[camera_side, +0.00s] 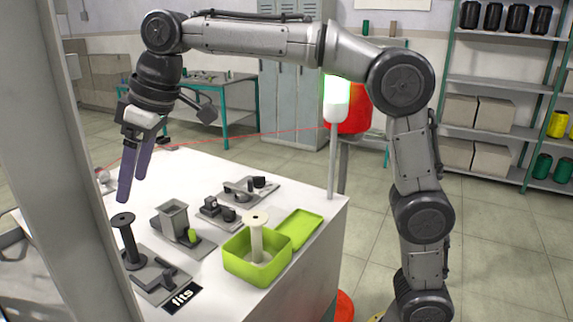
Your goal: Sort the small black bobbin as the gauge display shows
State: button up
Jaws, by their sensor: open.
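The small black bobbin (127,241) stands upright at the left of a grey gauge fixture (152,284) on the white table. The gauge display (183,297), a black plate at the table's near edge, reads "fits". My gripper (130,190) is open and empty, with its purple fingers pointing down above the black bobbin and apart from it. A lime green box (243,268) with its lid open to the right stands at the near right of the table. A pale cream bobbin (256,238) stands upright in it.
A grey hopper-like block (173,218) with a small green piece (193,236) sits between the bobbin and the box. More grey fixtures (250,187) stand behind. A thin red line crosses behind.

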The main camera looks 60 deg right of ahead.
aim_at(125, 219)
jog(key=shift+x, duration=3.8)
jog(key=c, duration=0.9)
jog(key=shift+r, duration=2.55)
